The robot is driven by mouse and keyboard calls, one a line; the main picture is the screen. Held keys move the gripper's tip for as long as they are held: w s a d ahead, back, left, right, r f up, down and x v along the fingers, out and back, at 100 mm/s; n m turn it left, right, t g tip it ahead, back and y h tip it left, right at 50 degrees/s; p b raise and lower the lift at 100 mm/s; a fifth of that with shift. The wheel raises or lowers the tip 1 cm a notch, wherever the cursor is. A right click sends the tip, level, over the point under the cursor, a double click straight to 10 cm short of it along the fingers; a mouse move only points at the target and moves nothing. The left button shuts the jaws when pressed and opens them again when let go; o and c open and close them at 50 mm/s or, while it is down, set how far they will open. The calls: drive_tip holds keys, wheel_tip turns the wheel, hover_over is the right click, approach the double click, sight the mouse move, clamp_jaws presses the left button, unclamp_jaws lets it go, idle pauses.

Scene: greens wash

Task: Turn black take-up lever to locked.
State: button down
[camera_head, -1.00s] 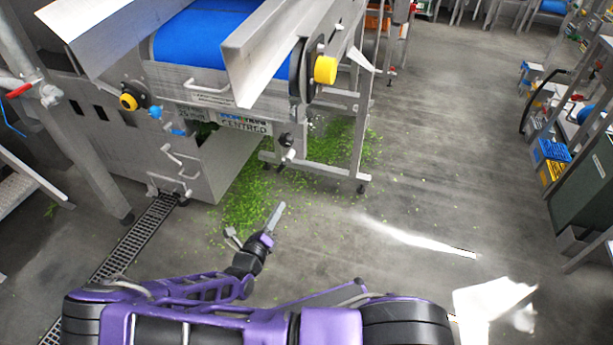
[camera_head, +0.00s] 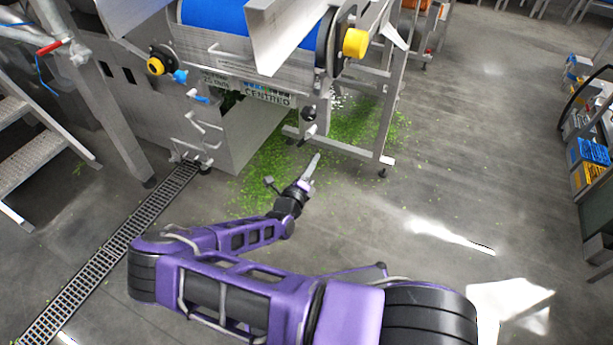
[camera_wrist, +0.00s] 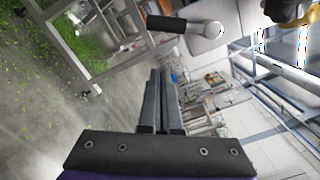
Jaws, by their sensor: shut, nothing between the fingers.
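The take-up lever shows in the wrist view as a black cylindrical grip (camera_wrist: 165,23) on a grey metal arm with a rounded end (camera_wrist: 208,30). In the head view the small black and metal lever parts (camera_head: 308,115) sit on the conveyor frame below the yellow knob. My gripper (camera_head: 316,157) is shut and empty, its fingers pointing up toward the lever from below. In the wrist view its fingertips (camera_wrist: 161,74) lie below the black grip in the picture, apart from it. The lever's exact lock position cannot be told.
A yellow knob (camera_head: 355,43) sticks out above the lever, beside the blue belt (camera_head: 213,15). The conveyor's metal leg (camera_head: 386,120) stands right of the lever. Green scraps (camera_head: 345,135) litter the floor beneath. Open floor (camera_head: 480,150) lies to the right.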

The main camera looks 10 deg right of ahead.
sight(300, 145)
drive_tip(key=shift+w+a+r, duration=0.45)
drive_tip(key=shift+w+a, duration=0.1)
drive_tip(key=shift+a, duration=0.05)
drive_tip(key=shift+w+a+r, duration=0.4)
drive_tip(key=shift+w+a, duration=0.15)
drive_tip(key=shift+a, duration=0.05)
drive_tip(key=shift+w+a+r+m+p, duration=0.25)
drive_tip(key=shift+a+m+p, duration=0.15)
drive_tip(key=shift+m, duration=0.5)
drive_tip(key=shift+w+a+r+m+p, duration=0.1)
drive_tip(key=shift+w+a+m+p, duration=0.15)
drive_tip(key=shift+m, duration=0.35)
drive_tip(key=shift+w+a+r+m+p, duration=0.1)
drive_tip(key=shift+w+a+m+p, duration=0.1)
drive_tip(key=shift+m+p, duration=0.3)
drive_tip(key=r+m, duration=0.1)
drive_tip(key=m, duration=0.1)
drive_tip(key=w+a+r+m+p, duration=0.1)
drive_tip(key=m, duration=0.1)
drive_tip(key=a+m+p, duration=0.1)
drive_tip(key=m, duration=0.2)
drive_tip(key=shift+w+a+r+h, duration=0.1)
drive_tip(key=shift+w+r+h, duration=0.1)
drive_tip(key=shift+r+h, duration=0.2)
drive_tip(key=shift+r, duration=0.1)
